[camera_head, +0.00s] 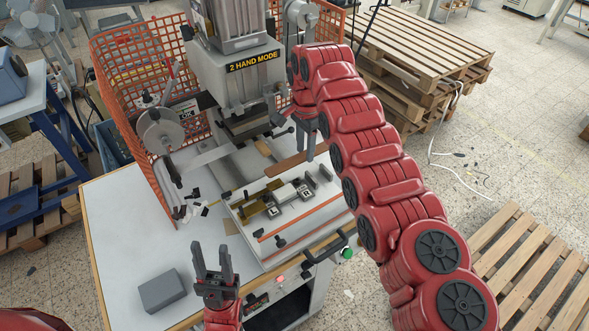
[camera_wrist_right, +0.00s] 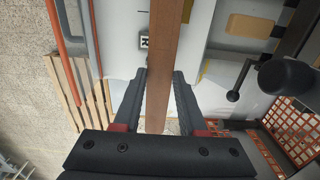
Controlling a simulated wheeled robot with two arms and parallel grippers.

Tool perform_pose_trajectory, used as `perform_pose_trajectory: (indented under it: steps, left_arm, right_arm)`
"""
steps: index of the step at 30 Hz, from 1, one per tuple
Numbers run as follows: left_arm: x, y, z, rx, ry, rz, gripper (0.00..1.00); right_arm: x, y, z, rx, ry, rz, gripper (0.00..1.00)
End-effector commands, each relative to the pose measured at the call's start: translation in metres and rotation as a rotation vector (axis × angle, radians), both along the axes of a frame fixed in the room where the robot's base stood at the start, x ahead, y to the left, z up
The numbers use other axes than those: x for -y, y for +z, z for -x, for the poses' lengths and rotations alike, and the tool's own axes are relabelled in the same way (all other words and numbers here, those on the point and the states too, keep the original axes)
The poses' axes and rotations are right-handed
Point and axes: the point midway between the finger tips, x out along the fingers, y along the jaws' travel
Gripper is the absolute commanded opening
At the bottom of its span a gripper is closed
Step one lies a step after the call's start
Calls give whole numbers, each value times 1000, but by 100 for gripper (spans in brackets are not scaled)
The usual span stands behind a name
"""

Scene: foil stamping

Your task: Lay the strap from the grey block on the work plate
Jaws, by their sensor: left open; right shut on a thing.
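The brown strap (camera_head: 290,165) is held in my right gripper (camera_head: 309,148), above the back part of the work plate (camera_head: 325,205). In the right wrist view the strap (camera_wrist_right: 165,60) runs lengthwise between the two dark fingers. Whether its underside touches anything is unclear. The work plate carries brass and grey fittings with small black-and-white markers. The grey block (camera_head: 161,291) sits on the white table at the front left, with nothing on top. My left gripper (camera_head: 212,252) is open and empty, pointing up the picture, right of the block.
The stamping press (camera_head: 235,75) stands behind the plate, with an orange mesh guard (camera_head: 135,85) at its left. A black handle (camera_head: 328,246) is at the plate's front edge. Small scraps (camera_head: 190,208) lie left of the plate. The table between scraps and block is clear.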

Motion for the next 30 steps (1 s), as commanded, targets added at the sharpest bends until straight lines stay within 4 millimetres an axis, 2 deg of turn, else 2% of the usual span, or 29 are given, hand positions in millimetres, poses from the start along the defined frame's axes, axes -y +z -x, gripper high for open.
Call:
perform_pose_trajectory:
  steps: [4,9,16,19,30]
  left_arm:
    - [0,1,0,-1,0,0,45]
    - [0,5,0,0,0,0,45]
    - [0,0,0,0,0,0,45]
    - [0,-11,0,0,0,0,45]
    - [0,-13,0,0,0,0,45]
  right_arm:
    - [1,-17,1,-4,-3,0,0]
    - [1,-49,2,-6,-1,1,0]
    - [1,-79,2,-5,0,1,0]
    - [1,-97,2,-4,-1,1,0]
    - [0,-102,0,0,0,-1,0]
